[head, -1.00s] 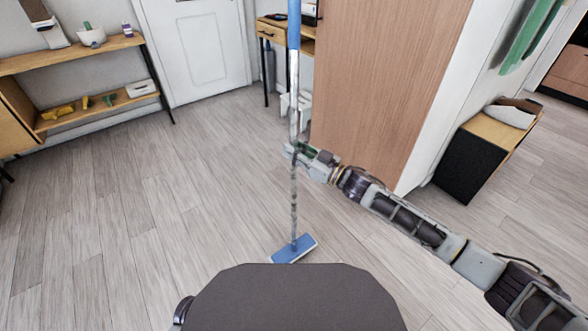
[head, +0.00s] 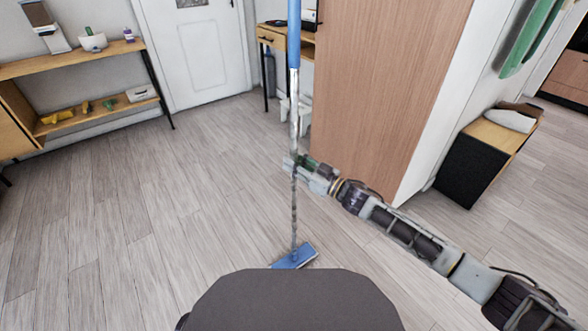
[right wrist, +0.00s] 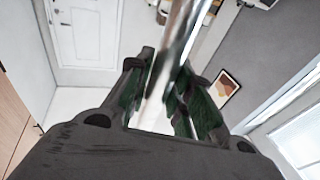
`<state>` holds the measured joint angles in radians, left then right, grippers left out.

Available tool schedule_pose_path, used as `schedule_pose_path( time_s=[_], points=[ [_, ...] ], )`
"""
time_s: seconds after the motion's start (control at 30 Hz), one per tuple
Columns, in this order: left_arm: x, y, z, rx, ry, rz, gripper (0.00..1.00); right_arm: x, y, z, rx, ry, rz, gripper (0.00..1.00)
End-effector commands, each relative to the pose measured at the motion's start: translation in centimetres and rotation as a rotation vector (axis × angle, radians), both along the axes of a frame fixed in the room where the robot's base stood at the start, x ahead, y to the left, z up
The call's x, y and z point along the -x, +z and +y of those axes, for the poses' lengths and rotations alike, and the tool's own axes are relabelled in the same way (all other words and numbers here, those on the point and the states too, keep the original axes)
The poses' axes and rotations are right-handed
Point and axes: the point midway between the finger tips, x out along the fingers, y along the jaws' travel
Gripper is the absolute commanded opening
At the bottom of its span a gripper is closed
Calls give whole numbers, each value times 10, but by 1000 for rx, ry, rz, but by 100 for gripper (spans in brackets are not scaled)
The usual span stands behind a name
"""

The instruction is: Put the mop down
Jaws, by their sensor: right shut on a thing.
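The mop (head: 294,110) stands nearly upright in front of me in the head view, with a blue upper handle, a metallic pole and a flat blue head. Its head (head: 297,256) is low over the floor, partly hidden behind my own body; I cannot tell whether it touches. My right gripper (head: 297,169) is shut on the pole, roughly midway down. In the right wrist view the pole (right wrist: 172,62) passes between the dark green-padded fingers (right wrist: 170,100). My left gripper is out of view.
A wood-panelled block (head: 385,90) stands close behind the right gripper. A shelf unit (head: 75,62) is at the left wall, a small desk (head: 285,38) at the back, and a low black cabinet (head: 470,165) at right. The floor (head: 150,220) at left is open.

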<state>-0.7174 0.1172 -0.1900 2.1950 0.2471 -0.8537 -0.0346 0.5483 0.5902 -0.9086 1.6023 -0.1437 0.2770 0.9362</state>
Motion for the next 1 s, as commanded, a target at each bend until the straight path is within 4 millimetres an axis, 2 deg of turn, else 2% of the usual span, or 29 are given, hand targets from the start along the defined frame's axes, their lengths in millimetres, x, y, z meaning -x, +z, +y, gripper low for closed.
schedule_pose_path(
  time_s=[0.03,0.23,0.73,0.77,0.9,1.0],
  points=[
    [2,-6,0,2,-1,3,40,0,-4,1,-3,2,-4,0],
    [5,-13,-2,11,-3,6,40,0,-15,1,-4,3,-5,0],
    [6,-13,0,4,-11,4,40,0,-18,1,-3,2,-4,0],
    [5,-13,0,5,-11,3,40,0,-20,0,-1,1,-1,24],
    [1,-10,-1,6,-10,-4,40,0,-20,0,-1,1,-1,42],
    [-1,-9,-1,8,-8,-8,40,0,-20,0,0,1,-1,43]
  ],
)
